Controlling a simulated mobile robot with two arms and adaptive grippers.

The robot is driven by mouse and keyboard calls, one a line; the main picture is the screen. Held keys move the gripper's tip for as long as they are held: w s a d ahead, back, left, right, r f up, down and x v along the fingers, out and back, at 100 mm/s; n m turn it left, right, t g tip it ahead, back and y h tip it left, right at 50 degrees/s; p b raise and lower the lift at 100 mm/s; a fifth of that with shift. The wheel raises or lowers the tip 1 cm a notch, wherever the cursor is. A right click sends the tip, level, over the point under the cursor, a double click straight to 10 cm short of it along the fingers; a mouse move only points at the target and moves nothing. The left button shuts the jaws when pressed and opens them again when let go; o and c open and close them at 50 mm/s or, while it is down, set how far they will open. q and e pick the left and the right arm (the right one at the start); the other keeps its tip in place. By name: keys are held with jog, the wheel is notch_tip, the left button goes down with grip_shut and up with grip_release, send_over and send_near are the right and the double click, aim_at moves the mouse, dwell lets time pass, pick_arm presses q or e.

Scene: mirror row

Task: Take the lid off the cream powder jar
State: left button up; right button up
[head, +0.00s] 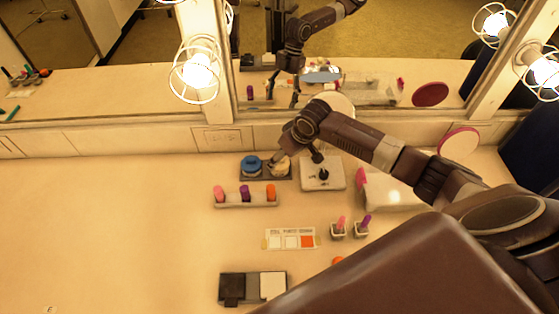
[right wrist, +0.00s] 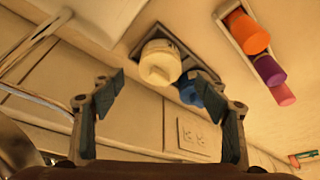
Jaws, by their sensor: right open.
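The cream powder jar (head: 280,168) stands on a small dark tray (head: 265,178) near the mirror wall in the head view, with its lid on. A blue-lidded jar (head: 251,165) stands beside it to the left. My right gripper (head: 272,160) is at the cream jar and partly overlaps it in the head view. In the right wrist view the right gripper (right wrist: 156,78) is open and empty, and the cream jar (right wrist: 160,62) shows between and just beyond its fingers. The blue jar (right wrist: 190,92) is partly hidden by one finger. My left gripper is not in view.
A lipstick holder (head: 247,201) with pink, purple and orange sticks stands in front of the tray. A pale box with a black knob (head: 322,174) is to the right. A colour card (head: 290,239) and a black-and-white palette (head: 252,287) lie nearer. The left counter is mostly clear.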

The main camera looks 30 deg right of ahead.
aim_at(284, 164)
jog(key=shift+x, duration=1.5)
jog(key=shift+r, duration=0.1)
jog(key=c, duration=1)
jog(key=shift+o, duration=0.2)
